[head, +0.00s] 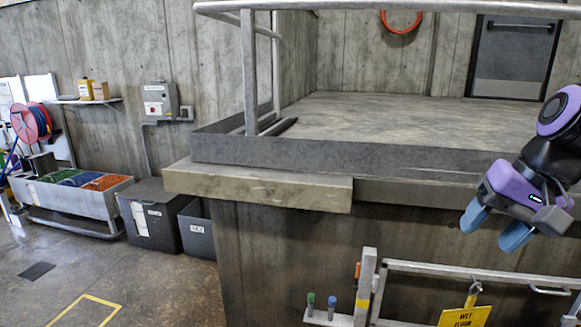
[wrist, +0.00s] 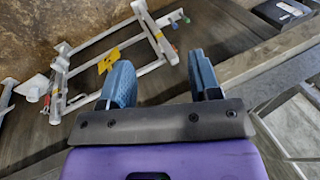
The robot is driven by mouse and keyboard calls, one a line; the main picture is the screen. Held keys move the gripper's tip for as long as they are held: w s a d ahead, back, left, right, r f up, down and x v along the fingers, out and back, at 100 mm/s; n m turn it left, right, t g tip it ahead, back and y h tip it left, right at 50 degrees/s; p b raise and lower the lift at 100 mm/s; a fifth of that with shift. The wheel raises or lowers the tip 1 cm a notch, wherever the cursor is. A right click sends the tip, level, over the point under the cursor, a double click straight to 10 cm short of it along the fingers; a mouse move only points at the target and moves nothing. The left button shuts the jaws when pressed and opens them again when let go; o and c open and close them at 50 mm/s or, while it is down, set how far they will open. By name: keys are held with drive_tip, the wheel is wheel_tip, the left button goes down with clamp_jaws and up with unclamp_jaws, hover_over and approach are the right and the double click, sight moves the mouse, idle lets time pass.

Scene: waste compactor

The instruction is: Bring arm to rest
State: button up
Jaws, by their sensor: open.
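My gripper (head: 493,229) is purple and black with two blue fingers, at the right side of the head view. It hangs in the air in front of the concrete platform (head: 270,190), with the fingers pointing down and to the left. In the wrist view my gripper (wrist: 162,82) shows its two blue fingers spread apart with nothing between them. The gripper is open and empty. Part of my arm is cut off by the right edge of the head view.
A metal rail frame (head: 470,270) with a yellow sign (head: 464,316) stands below my gripper; it also shows in the wrist view (wrist: 105,88). A handrail (head: 249,70) stands on the platform. Dark bins (head: 150,215) and a sorting trough (head: 75,200) are at left.

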drive_tip(key=s+r+n+t+h, duration=0.3)
drive_tip(key=s+r+n, duration=0.1)
drive_tip(key=s, duration=0.3)
drive_tip(key=shift+s+d, duration=0.25)
drive_tip(key=shift+s, duration=0.05)
idle(1.0)
